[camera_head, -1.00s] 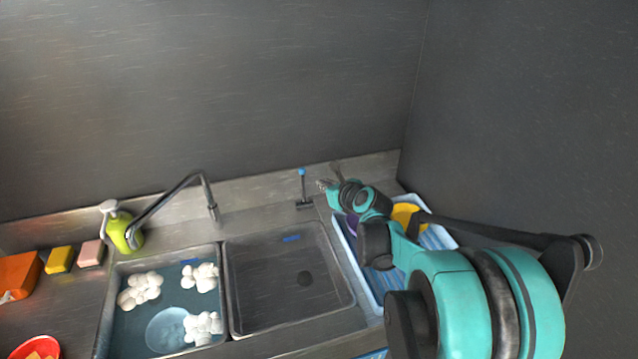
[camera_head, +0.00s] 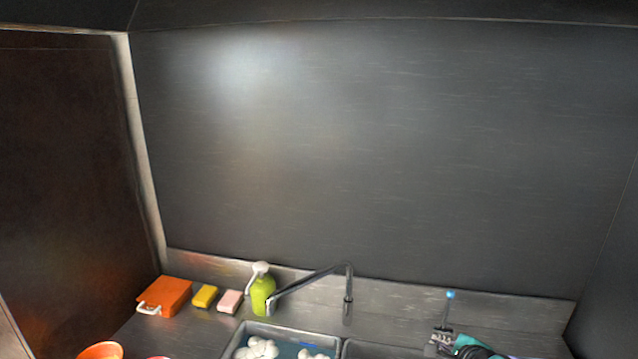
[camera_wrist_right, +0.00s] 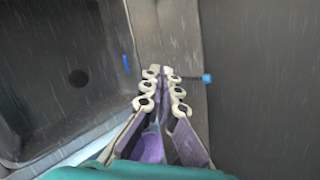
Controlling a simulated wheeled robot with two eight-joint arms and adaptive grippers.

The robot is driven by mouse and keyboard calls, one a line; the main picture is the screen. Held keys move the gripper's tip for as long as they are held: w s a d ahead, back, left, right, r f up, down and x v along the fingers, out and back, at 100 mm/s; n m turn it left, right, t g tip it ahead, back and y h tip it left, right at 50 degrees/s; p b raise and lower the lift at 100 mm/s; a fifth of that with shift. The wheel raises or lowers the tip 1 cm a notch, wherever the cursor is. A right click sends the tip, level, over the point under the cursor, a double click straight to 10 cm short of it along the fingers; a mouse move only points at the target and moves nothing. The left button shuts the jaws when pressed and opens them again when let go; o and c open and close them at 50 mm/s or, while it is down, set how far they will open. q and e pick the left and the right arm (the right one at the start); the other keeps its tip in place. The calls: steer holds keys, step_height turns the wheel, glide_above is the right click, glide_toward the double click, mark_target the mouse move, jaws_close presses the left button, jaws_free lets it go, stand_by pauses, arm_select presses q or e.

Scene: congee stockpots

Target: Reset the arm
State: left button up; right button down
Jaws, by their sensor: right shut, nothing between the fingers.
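My right gripper (camera_head: 437,345) shows at the lower right of the head view, at the back of the counter beside the blue-tipped brush (camera_head: 449,308). In the right wrist view my right gripper (camera_wrist_right: 160,74) is shut with its fingers together and nothing between them. The brush's blue tip (camera_wrist_right: 206,78) shows just to the right of the fingertips there. The rest of my right arm is mostly cut off by the bottom edge of the head view. My left gripper is not in view.
A sink basin (camera_wrist_right: 75,70) lies left of the fingers in the wrist view. The head view shows a faucet (camera_head: 348,290), green soap bottle (camera_head: 262,296), pink sponge (camera_head: 229,301), yellow sponge (camera_head: 204,296), orange box (camera_head: 168,296) and white lumps in the left basin (camera_head: 257,349).

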steer(key=s+a+f+n+g+b, duration=0.1)
steer(key=s+a+f+n+g, duration=0.1)
steer(key=s+a+n, duration=0.3)
steer(key=s+a+f+n+g, duration=0.1)
steer(key=s+a+f+n, duration=0.4)
steer(key=s+n, duration=0.7)
steer(key=n, duration=0.7)
steer(key=shift+s+a+g+b, duration=0.25)
steer(key=shift+s+g+b, duration=0.1)
steer(key=shift+g, duration=0.05)
